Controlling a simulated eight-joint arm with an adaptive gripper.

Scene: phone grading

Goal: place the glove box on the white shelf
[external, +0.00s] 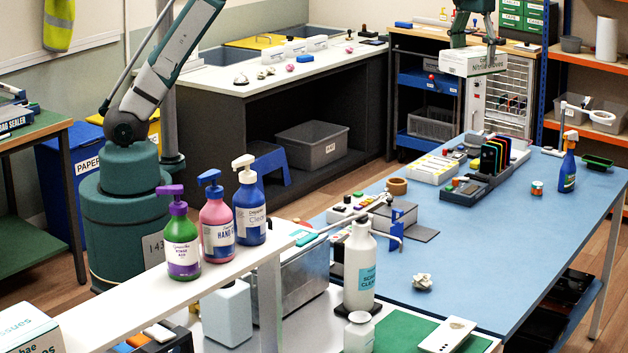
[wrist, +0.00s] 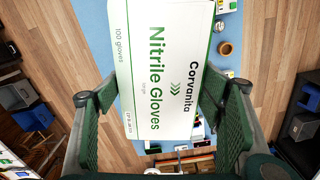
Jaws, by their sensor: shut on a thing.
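The glove box (wrist: 165,60), white with green trim and the words "Nitrile Gloves", fills the middle of the wrist view. My gripper (wrist: 163,95) has a finger on each side of it and is shut on it. The white shelf (external: 122,314) is in the left foreground, far from the box. Three pump bottles stand on it: purple-green (external: 182,240), pink (external: 217,225) and blue (external: 249,205).
A tissue box (external: 28,330) is at the shelf's near left end. Bare shelf lies between it and the bottles.

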